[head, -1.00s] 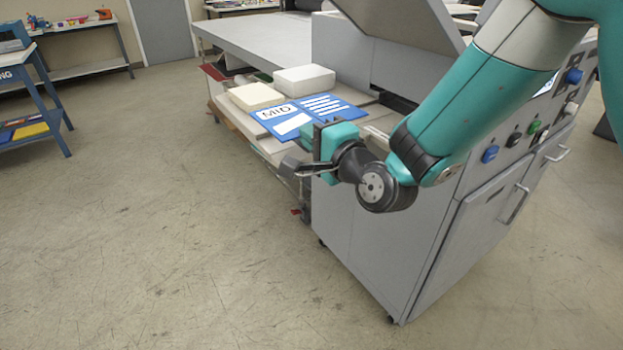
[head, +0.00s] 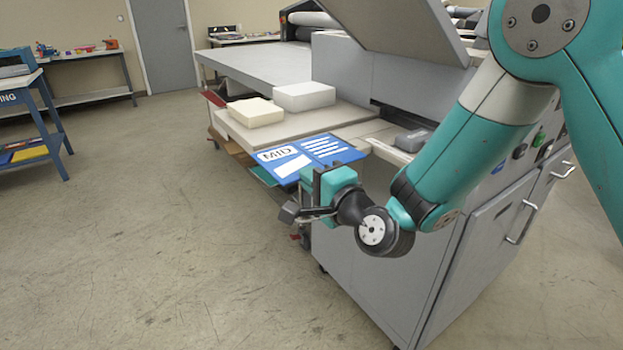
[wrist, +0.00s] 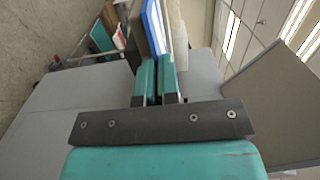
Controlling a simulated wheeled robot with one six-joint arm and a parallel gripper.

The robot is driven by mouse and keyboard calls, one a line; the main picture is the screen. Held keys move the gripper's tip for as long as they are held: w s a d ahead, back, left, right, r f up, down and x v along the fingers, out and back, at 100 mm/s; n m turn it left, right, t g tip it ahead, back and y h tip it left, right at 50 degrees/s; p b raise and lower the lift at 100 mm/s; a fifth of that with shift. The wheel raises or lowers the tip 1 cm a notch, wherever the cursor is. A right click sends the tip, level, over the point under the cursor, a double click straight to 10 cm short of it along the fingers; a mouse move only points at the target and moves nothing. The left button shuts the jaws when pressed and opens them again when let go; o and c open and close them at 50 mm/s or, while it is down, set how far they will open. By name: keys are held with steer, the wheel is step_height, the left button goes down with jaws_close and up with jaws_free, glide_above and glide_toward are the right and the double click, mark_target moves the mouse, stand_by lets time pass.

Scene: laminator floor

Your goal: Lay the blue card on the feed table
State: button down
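The blue card (head: 328,147), with white lines and the letters MID on a white label, is in my gripper (head: 318,178). The fingers are shut on its near edge. In the wrist view the card (wrist: 153,27) shows nearly edge-on beyond the two teal fingers (wrist: 155,75). In the head view the card lies roughly flat across the near edge of the pale feed table (head: 287,128). I cannot tell how high it is above that surface. The card hides part of the table's near edge.
A cream block (head: 255,112) and a white block (head: 303,97) sit on the far part of the pale table. A dark grey object (head: 412,140) lies by the machine opening. The raised grey cover (head: 405,28) hangs over it.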

steer(key=c, duration=1.3)
jaws_free()
steer(key=shift+c, duration=0.2)
steer(key=b+v, duration=1.2)
steer(key=b, duration=0.2)
steer(key=shift+r+b, duration=0.15)
steer(key=shift+b, duration=0.25)
steer(key=s+d+f+n+g+h, duration=0.3)
steer(key=s+d+f+n+g, duration=0.1)
steer(key=s+n+g, duration=0.3)
steer(key=s+d+f+n+g+h, duration=0.3)
steer(key=s+f+n+g, duration=0.3)
steer(key=s+n, duration=0.5)
steer(key=shift+s+d+f+g, duration=0.25)
steer(key=shift+d+g, duration=0.25)
steer(key=shift+g, duration=0.3)
